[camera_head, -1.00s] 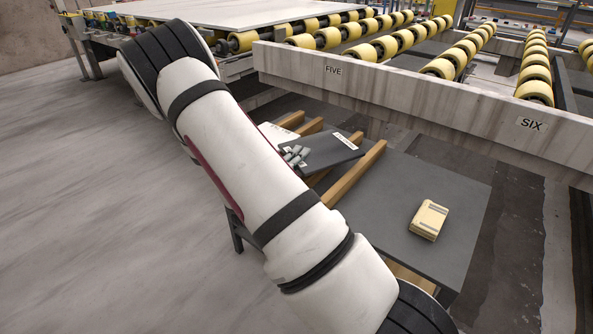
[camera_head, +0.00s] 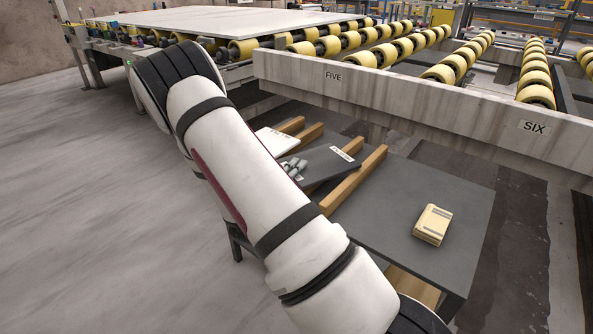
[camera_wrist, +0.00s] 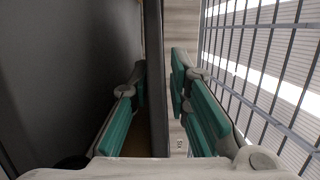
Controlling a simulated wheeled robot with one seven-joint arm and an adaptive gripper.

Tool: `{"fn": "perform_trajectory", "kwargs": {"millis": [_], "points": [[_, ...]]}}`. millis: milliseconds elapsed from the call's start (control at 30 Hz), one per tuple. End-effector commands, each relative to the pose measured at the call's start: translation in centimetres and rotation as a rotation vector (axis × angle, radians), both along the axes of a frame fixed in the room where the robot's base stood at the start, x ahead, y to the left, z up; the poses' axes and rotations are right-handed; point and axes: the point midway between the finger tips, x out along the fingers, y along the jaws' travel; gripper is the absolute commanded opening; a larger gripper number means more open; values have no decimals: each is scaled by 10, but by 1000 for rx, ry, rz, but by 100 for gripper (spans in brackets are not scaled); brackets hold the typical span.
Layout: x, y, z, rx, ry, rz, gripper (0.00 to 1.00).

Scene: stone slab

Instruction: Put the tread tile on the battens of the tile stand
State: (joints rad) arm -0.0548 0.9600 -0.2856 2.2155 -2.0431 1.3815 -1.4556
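The tread tile (camera_head: 325,163) is a dark grey slab with a white label, above the wooden battens (camera_head: 353,180) of the tile stand in the head view. I cannot tell whether it touches them. My gripper (camera_head: 293,168) is at the tile's left edge. In the wrist view, my gripper (camera_wrist: 160,90) has teal-padded fingers on both sides of the tile (camera_wrist: 156,60), which shows edge-on as a dark strip. The stand has a dark grey top (camera_head: 440,190). My arm hides its left part.
A cream box (camera_head: 432,224) lies on the stand's dark top at the right. A white flat piece (camera_head: 275,140) lies left of the tile. The grey beam (camera_head: 430,110) marked FIVE and SIX runs close behind, with yellow rollers (camera_head: 440,73) beyond. The floor at left is clear.

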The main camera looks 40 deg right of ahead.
Motion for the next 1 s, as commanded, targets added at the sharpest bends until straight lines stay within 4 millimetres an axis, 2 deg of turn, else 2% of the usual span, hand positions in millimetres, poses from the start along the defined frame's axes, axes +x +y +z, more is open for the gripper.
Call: {"fn": "perform_trajectory", "kwargs": {"millis": [367,467,800,1000], "points": [[0,0,2,-1,-1,-1,30],[-2,8,3,0,1,2,30],[-24,70,4,-2,2,5,30],[-35,99,3,-1,0,4,30]]}}
